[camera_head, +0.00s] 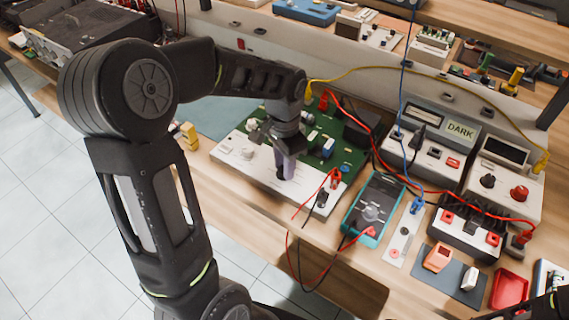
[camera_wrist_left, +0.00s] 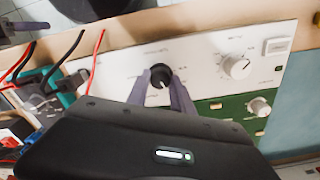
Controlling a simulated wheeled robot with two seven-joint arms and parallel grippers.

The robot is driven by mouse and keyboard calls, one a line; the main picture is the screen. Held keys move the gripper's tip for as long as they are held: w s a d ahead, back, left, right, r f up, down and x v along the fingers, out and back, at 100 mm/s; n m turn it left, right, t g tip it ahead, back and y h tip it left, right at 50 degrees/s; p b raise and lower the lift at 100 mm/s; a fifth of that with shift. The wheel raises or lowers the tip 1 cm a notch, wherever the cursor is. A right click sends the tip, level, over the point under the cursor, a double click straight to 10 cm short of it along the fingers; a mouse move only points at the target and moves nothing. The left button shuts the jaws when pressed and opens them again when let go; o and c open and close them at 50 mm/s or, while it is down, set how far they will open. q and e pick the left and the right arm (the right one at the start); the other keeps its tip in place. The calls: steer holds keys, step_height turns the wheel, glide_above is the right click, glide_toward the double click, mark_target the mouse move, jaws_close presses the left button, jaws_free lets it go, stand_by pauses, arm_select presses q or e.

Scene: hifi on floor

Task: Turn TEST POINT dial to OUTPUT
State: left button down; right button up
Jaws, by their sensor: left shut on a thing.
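The white front panel (camera_head: 262,178) belongs to a device with a green circuit board. A black dial (camera_wrist_left: 160,77) with a light pointer mark sits on this panel; its printed labels are too small to read. My left gripper (camera_head: 285,170) is at this dial, its fingers pointing down to the panel. In the left wrist view my left gripper (camera_wrist_left: 161,80) has one finger on each side of the black dial and is shut on it. In the head view the fingers hide most of the dial. My right gripper is not in view.
A white dial (camera_wrist_left: 237,66) and a smaller white knob (camera_wrist_left: 259,107) are beside the black dial. The bench's front edge is close.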

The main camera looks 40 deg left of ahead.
arm_select(q)
steer(key=c, duration=1.1)
jaws_free()
steer(key=shift+r, duration=0.1)
step_height(320, 180, up, 8)
steer(key=shift+f, duration=0.15)
